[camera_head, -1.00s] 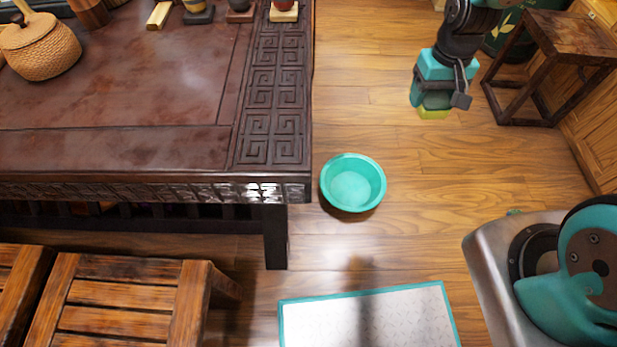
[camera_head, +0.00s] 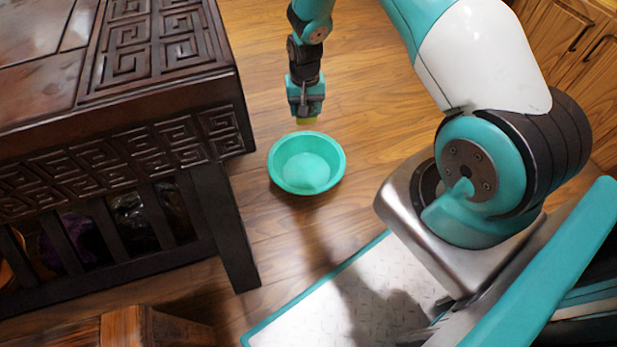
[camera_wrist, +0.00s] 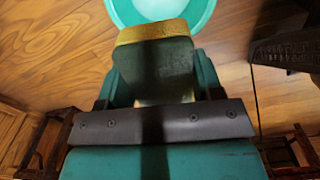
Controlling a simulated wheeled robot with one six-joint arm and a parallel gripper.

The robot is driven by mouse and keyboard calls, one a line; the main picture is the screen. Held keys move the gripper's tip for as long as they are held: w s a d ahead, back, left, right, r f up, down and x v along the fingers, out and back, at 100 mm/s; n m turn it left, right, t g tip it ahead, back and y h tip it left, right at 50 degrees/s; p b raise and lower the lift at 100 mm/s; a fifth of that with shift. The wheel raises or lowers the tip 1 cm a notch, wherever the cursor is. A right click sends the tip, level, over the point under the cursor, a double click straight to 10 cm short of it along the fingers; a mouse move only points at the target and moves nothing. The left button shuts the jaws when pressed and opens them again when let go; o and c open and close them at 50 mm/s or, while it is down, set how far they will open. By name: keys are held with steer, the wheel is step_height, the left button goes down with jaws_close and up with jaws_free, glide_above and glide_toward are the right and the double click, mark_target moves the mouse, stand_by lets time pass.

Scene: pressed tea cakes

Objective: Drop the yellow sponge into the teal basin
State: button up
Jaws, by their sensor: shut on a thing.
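The teal basin (camera_head: 282,180) stands on the wooden floor beside the carved dark table, and it looks empty. My gripper (camera_head: 306,113) hangs above the basin's far side in the head view, fingers pointing down. It is shut on the yellow sponge (camera_head: 307,121), of which only a small strip shows below the fingers. In the wrist view the sponge (camera_wrist: 152,33) sticks out past the gripper (camera_wrist: 155,80), with a yellow edge and a dark greenish face. The basin's rim (camera_wrist: 203,18) shows just beyond it. The exact height above the basin is hard to tell.
The carved dark table (camera_head: 130,135) with a slatted base stands close on the left of the basin. A wooden stool (camera_head: 150,328) is at the bottom left. Wooden cabinets (camera_head: 590,60) stand at the far right.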

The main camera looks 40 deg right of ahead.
step_height(320, 180, down, 20)
steer(key=d+m+b, duration=0.2)
steer(key=b, duration=0.9)
steer(key=shift+w+d+f, duration=0.25)
steer(key=shift+w+d, duration=0.1)
steer(key=shift+d, duration=0.05)
steer(key=o, duration=0.9)
step_height(320, 180, up, 18)
steer(key=p, duration=0.8)
steer(key=shift+f+p, duration=0.25)
steer(key=shift+p, duration=0.1)
